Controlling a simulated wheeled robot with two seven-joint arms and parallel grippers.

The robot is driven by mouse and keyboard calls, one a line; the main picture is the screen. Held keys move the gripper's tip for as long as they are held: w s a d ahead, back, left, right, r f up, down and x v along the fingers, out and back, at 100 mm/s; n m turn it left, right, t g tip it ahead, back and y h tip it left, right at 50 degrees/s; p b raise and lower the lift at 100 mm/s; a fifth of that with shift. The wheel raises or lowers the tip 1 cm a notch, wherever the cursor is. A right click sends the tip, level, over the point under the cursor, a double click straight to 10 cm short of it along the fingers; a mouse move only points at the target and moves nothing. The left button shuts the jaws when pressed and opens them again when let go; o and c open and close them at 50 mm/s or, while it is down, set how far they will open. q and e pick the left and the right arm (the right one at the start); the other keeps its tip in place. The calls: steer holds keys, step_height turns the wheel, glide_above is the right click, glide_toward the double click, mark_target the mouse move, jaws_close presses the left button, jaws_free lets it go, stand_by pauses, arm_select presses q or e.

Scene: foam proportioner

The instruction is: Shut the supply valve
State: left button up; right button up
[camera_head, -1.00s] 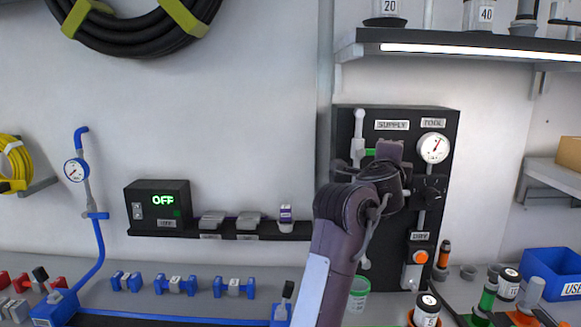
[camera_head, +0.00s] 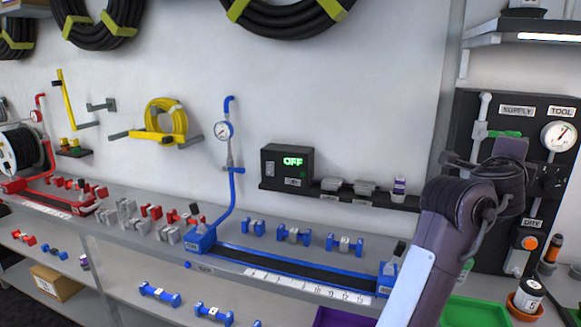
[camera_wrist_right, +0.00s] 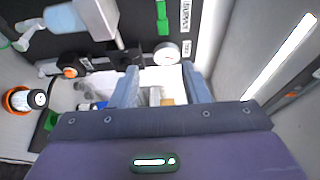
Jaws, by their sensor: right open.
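The black supply panel (camera_head: 464,118) stands at the right of the head view, labelled SUPPLY and TOOL. The supply valve's green handle (camera_head: 500,134) lies crosswise to the white vertical pipe (camera_head: 482,112). In the right wrist view, the green handle (camera_wrist_right: 162,16) shows at the top, beside the SUPPLY label. My right gripper (camera_wrist_right: 160,88) is open, with its two blue-grey fingers apart and no object held between them. In the head view, my right arm covers the panel's lower left part, and its wrist is just below the handle. My left gripper is out of view.
A round gauge (camera_head: 559,136) and an orange button (camera_head: 530,243) are on the panel. A shelf (camera_head: 515,40) juts out above it. A black box (camera_head: 285,165) reading OFF is on the wall. Blue fittings (camera_head: 293,236) line the bench. An orange-based bottle (camera_head: 526,296) stands at lower right.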

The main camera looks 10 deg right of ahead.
steer(key=a+f+n+t+y, duration=0.1)
steer(key=a+f+n+y, duration=0.5)
steer(key=a+f+n, duration=0.6)
steer(key=a+f+n+t+y, duration=0.1)
steer(key=a+f+n+y, duration=0.4)
steer(key=a+f+n, duration=0.65)
steer(key=s+a+f+n+g+y, duration=0.2)
steer(key=s+a+f+n+g, duration=0.25)
steer(key=s+f, duration=0.6)
steer(key=s+a+f+n+g+y, duration=0.25)
steer(key=s+a+f+g, duration=0.3)
steer(key=s+f, duration=0.5)
steer(key=s+d+f+x, duration=0.1)
steer(key=s+x, duration=0.2)
steer(key=x, duration=1)
steer(key=s+d+x, duration=0.1)
steer(key=s+x, duration=0.1)
steer(key=x, duration=1.1)
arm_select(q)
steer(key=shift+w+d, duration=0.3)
arm_select(e)
steer(key=s+d+f, duration=0.2)
steer(key=s+f, duration=0.8)
steer(key=s+d+f+g+h, duration=0.1)
steer(key=s+d+f, duration=0.1)
steer(key=s+f, duration=0.8)
steer(key=shift+s+f+n, duration=0.4)
steer(key=shift+s+n, duration=0.05)
steer(key=shift+s, duration=0.35)
